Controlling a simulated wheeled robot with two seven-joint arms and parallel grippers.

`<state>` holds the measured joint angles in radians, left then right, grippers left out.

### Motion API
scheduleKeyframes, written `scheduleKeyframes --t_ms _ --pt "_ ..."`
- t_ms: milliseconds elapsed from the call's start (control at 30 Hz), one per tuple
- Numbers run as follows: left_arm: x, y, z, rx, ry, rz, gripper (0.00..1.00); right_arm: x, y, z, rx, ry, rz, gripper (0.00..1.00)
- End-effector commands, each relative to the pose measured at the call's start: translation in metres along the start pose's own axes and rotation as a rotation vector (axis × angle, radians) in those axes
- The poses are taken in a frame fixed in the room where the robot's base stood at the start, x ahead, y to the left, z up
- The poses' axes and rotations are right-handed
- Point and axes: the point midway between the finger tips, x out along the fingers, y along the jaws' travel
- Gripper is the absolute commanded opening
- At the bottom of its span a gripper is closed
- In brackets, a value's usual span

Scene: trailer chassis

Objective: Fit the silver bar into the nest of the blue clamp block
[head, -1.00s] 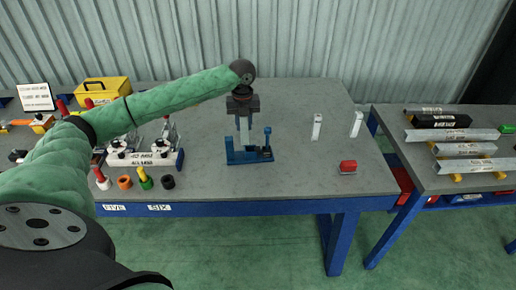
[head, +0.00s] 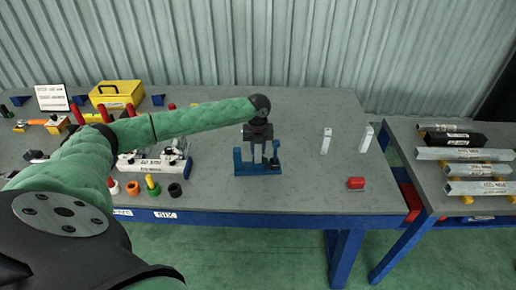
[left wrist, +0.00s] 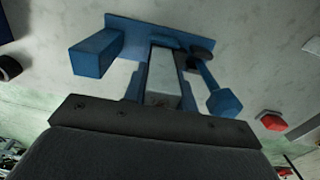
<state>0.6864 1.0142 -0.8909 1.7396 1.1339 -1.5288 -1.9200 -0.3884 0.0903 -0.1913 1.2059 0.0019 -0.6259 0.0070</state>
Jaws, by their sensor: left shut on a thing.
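The blue clamp block (head: 257,169) stands on the grey table, with a raised post at its left and a clamp arm at its right. My left gripper (head: 259,152) points down just above it, shut on the silver bar. In the left wrist view the silver bar (left wrist: 164,78) runs from the gripper toward the base of the blue clamp block (left wrist: 96,54), between its blue uprights. The bar looks upright. Its lower end is hidden, so I cannot tell whether it sits in the nest. My right gripper is not in view.
A white fixture (head: 152,163) with coloured pegs stands to the left. Two pale upright pieces (head: 326,141) and a red block (head: 355,183) are to the right. A second table (head: 432,180) holds several metal bars. The table between clamp and red block is clear.

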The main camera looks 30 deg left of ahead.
Motion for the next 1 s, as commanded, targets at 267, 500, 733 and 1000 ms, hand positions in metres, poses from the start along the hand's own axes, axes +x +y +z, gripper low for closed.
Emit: scheduleKeyframes --t_ms 267,500,733,1000 --pt "0.0098 0.0 -0.0002 0.0 0.0 0.0 0.01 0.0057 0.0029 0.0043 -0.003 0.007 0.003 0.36" --pt "0.0119 -0.0002 -0.0003 0.0 0.0 0.0 0.01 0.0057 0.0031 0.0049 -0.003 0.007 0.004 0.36" --pt "0.0124 -0.0001 -0.0003 0.0 0.0 0.0 0.49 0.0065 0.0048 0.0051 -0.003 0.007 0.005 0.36" --pt "0.0095 0.0 0.0 0.0 -0.001 0.0 0.49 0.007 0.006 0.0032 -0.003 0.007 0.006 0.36"
